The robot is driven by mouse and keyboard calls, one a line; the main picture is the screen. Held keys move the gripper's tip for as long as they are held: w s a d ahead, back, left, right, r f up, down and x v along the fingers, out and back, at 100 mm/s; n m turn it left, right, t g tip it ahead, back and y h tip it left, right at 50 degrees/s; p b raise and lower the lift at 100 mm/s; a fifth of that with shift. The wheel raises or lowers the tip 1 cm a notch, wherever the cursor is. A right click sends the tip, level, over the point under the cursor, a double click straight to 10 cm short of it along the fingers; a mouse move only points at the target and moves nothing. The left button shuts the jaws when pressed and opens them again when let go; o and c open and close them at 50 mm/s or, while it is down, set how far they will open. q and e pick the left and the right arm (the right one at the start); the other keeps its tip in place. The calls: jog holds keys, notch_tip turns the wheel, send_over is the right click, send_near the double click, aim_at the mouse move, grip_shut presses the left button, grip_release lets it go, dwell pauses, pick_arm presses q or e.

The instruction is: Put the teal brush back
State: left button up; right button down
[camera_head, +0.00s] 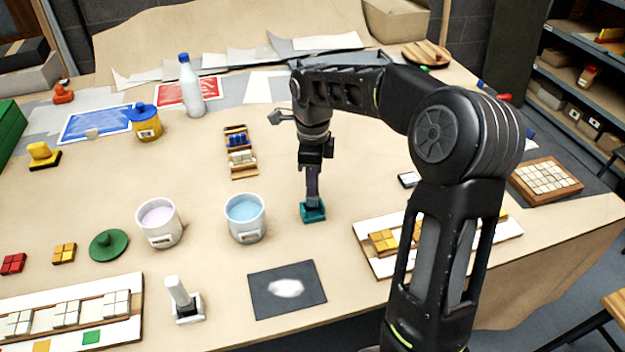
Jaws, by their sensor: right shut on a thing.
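The teal brush (313,212) has a teal block-shaped base and a dark purplish handle. It stands upright on or just above the table (372,180), right of the blue-filled bucket; I cannot tell whether its base touches the surface. My right gripper (314,168) points down and is shut on the upper part of the handle, partly hiding it. My left gripper is not in view.
Buckets with pink (160,222) and blue (246,217) contents stand left of the brush. A mosaic panel (372,262) lies to the right, partly behind my arm.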

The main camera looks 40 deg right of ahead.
jog(key=shift+f+b, duration=0.35)
jog(key=shift+f, duration=0.25)
jog(key=c, duration=1.3)
grip_release()
jog(key=shift+r, duration=0.15)
jog(key=shift+r+p, duration=0.25)
jog(key=shift+p, duration=0.05)
notch_tip(320, 180, up, 7)
notch_tip(320, 180, up, 6)
jog(key=p, duration=0.3)
jog(key=shift+f+p, duration=0.15)
jog(key=shift+p, duration=0.25)
jog(key=shift+f, duration=0.1)
